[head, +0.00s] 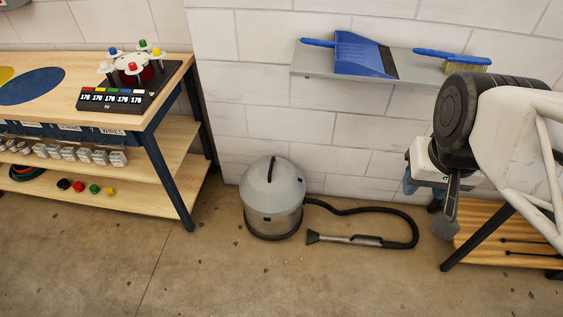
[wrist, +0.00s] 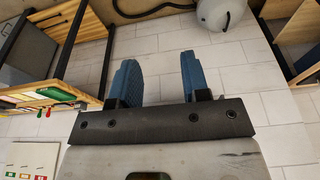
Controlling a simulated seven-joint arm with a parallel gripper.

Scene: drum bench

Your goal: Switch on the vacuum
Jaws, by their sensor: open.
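The vacuum (head: 274,187) stands upright on the floor against the wall in the head view, with a grey domed lid, a dark handle on top and a dark base. I cannot make out its switch clearly. Its black hose (head: 385,212) loops right to a nozzle (head: 345,240) lying on the floor. In the wrist view part of the grey vacuum (wrist: 216,13) shows at the top edge. My gripper (wrist: 158,78) has two blue fingers, spread apart with nothing between them. In the head view one blue finger (head: 409,185) shows at the right, well apart from the vacuum and higher up.
A wooden bench (head: 160,75) with lower shelves stands at the left. A wall shelf (head: 345,76) above holds a blue dustpan (head: 358,55) and a brush (head: 450,58). A low wooden rack (head: 480,235) stands under my arm. The floor before the vacuum is mostly clear.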

